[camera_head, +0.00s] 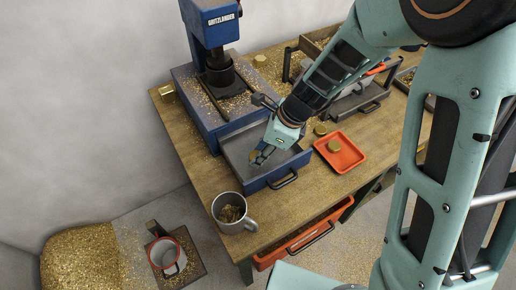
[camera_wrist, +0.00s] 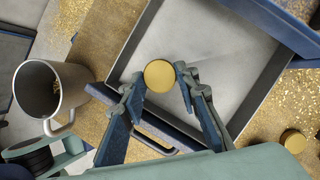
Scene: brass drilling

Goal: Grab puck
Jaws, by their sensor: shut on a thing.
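A round brass puck (camera_wrist: 159,76) is held between the fingertips of my gripper (camera_wrist: 158,82) in the wrist view. It is over the grey bottom of the open drawer (camera_wrist: 215,75); I cannot tell whether it touches that bottom. In the head view my gripper (camera_head: 262,154) reaches down into the blue drawer (camera_head: 236,153) under the drill press, and the puck (camera_head: 254,155) shows as a small gold spot at the fingers. Another brass puck (camera_head: 334,146) lies on the red tray (camera_head: 349,163), with one more puck (camera_head: 320,129) just behind it on the table.
The blue drill press (camera_head: 212,70) stands behind the drawer. A grey mug (camera_head: 232,214) with brass chips is at the table's front left corner. A red drawer (camera_head: 300,240) stands open below. Chips litter the wooden table.

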